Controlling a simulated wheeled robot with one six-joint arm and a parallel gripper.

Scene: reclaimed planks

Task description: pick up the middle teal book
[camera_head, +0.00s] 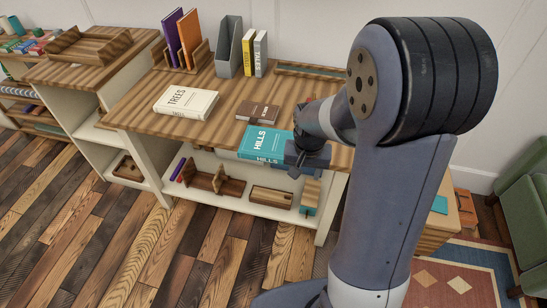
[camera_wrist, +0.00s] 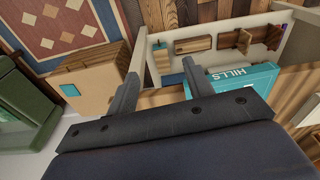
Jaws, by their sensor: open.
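A teal book marked HILLS (camera_head: 262,143) lies flat at the front edge of the wooden counter, its spine towards the front. My gripper hides part of the counter edge beside the book.
A white TREES book (camera_head: 186,102) and a brown book (camera_head: 258,112) lie on the counter (camera_head: 135,110). Upright books and a grey file holder (camera_head: 229,48) stand behind. A lower shelf (camera_head: 245,199) holds wooden items. A wooden cabinet (camera_wrist: 90,84) stands beside the counter.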

